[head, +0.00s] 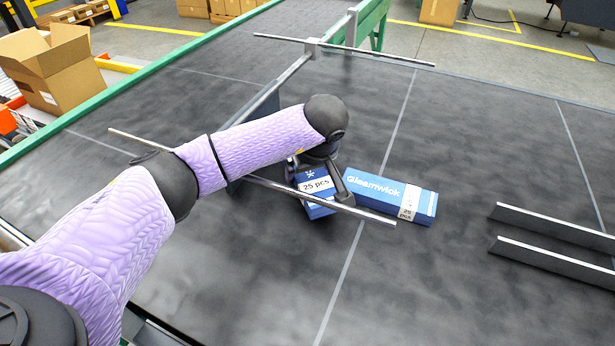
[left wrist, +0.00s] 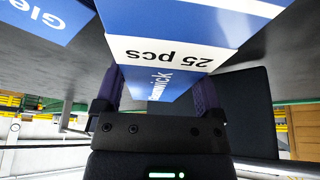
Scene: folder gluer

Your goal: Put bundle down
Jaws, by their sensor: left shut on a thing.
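My left gripper (head: 325,180) reaches in from the left over the dark belt and is shut on a blue bundle (head: 315,183) with a white "25 pcs" band. In the left wrist view the held bundle (left wrist: 185,60) sits between the two fingers (left wrist: 155,95), its band facing the camera. A second blue bundle (head: 388,196), marked "Gleamwick", lies on the belt (head: 420,270) just right of the held one; a corner of it (left wrist: 45,18) shows in the left wrist view. Whether the held bundle touches the belt is hard to tell. My right gripper is not in view.
A metal frame with thin rods (head: 310,201) crosses the belt around the held bundle and my arm. Two dark rails (head: 555,228) stand at the right. The belt's front middle is clear. An open carton (head: 52,72) is beyond the green edge at the left.

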